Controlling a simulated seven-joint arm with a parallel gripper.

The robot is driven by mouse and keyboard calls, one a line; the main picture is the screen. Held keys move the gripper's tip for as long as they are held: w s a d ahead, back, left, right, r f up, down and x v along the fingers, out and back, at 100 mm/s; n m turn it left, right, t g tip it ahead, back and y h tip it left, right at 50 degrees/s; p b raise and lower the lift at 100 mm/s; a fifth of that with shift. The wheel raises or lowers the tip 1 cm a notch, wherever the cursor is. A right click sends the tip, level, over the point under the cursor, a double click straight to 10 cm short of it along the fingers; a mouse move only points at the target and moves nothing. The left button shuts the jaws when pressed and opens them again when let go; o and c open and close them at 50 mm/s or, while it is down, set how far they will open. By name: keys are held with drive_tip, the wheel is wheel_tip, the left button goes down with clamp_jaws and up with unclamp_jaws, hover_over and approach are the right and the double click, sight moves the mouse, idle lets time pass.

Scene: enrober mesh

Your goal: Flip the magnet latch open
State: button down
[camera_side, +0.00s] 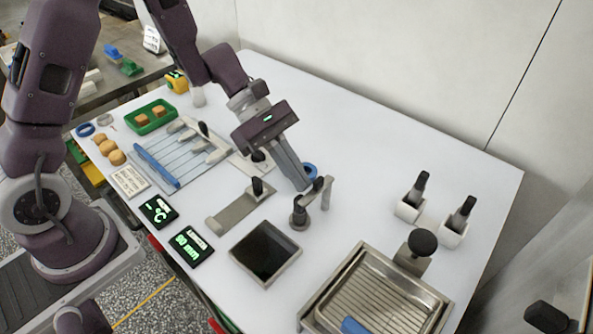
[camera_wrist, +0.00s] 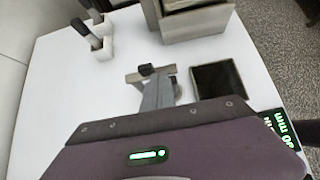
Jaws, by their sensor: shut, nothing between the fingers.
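A small grey metal fixture, which I take to be the magnet latch, stands on the white table: a post on a round base (camera_side: 299,217), with a short arm (camera_side: 326,194) and a black knob (camera_side: 318,184) on top. In the wrist view its bar and black knob (camera_wrist: 146,70) show just beyond my fingertips. My gripper (camera_side: 302,186) is shut and empty, pointing down right behind the post. I cannot tell whether it touches the fixture. In the wrist view my gripper (camera_wrist: 156,84) hides part of the post.
A dark square pan (camera_side: 288,270) is in front of the fixture, and a flat metal plate with a black knob (camera_side: 232,212) is to its left. A ridged metal tray (camera_side: 345,262) and two white holders (camera_side: 454,236) stand at right.

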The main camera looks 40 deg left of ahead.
sight(312, 200)
drive_tip(key=shift+s+d, duration=0.1)
drive_tip(key=shift+d, duration=0.05)
drive_tip(key=shift+s+d, duration=0.35)
drive_tip(key=shift+d, duration=0.35)
drive_tip(key=shift+s+d, duration=0.15)
drive_tip(key=shift+d, duration=1.2)
drive_tip(key=shift+w+d+n+t, duration=0.25)
drive_tip(key=shift+d+n+t, duration=0.15)
drive_tip(key=shift+d, duration=0.2)
drive_tip(key=shift+w+d+n+t, duration=0.3)
drive_tip(key=shift+d+n, duration=0.1)
drive_tip(key=shift+d, duration=0.2)
drive_tip(key=shift+w+d+n+t, duration=0.15)
drive_tip(key=shift+d+n+t, duration=0.1)
drive_tip(key=shift+n+t, duration=0.25)
drive_tip(key=shift+w+d+n+t+y, duration=0.3)
drive_tip(key=shift+n+t, duration=0.3)
drive_tip(key=shift+n, duration=0.25)
drive_tip(key=shift+w+d+n+t+y, duration=0.3)
drive_tip(key=shift+n+t, duration=0.3)
drive_tip(key=shift+n, duration=0.25)
idle(2.4)
